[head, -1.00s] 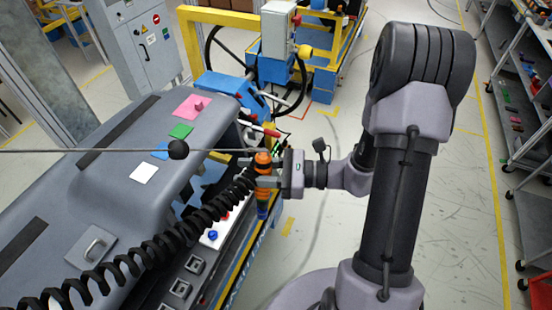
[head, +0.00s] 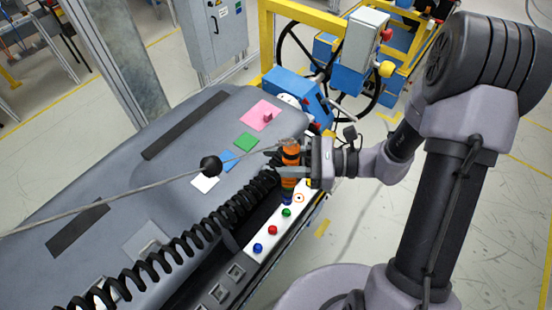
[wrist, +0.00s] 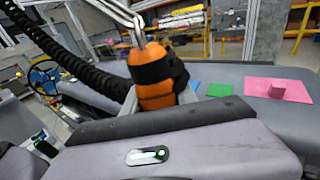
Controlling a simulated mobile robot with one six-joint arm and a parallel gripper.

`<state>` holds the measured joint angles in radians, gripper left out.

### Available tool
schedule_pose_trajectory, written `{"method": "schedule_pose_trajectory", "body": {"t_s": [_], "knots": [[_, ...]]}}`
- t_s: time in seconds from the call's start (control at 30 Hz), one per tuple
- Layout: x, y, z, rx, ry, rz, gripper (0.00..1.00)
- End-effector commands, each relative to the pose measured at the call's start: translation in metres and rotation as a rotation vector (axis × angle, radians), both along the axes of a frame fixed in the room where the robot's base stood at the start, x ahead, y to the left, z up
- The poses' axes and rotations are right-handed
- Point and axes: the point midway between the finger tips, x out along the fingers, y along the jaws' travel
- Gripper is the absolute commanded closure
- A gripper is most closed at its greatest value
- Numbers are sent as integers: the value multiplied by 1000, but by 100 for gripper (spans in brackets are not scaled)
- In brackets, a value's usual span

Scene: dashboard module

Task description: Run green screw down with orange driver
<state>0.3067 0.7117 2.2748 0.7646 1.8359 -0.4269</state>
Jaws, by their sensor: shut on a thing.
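The orange driver (head: 290,152) with black bands is held upright in my gripper (head: 291,172), above the far end of the white strip. Its black coiled hose hangs down to the left and a cable runs to its top. In the wrist view the driver (wrist: 155,92) fills the middle, between the jaws. The green screw (head: 286,212) stands on the white strip (head: 262,240), below and slightly nearer than the driver. The driver is apart from the green screw. Its lower tip is over the strip near a dark blue piece; whether they touch is unclear.
A red screw (head: 272,230) and a blue screw (head: 257,248) stand nearer on the strip. A ringed hole (head: 299,198) lies beyond the green screw. The grey dashboard (head: 120,210) bears pink, green, blue and white pads. A black ball (head: 210,166) hangs on the cable.

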Motion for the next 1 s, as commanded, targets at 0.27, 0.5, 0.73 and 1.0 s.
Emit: {"method": "schedule_pose_trajectory", "body": {"t_s": [0.27,0.5,0.73,1.0], "knots": [[0,0,-25,1,2,-2,100],[1,0,-47,1,1,-2,100],[1,0,-65,0,0,-2,100],[1,0,-65,0,1,-2,100]]}}
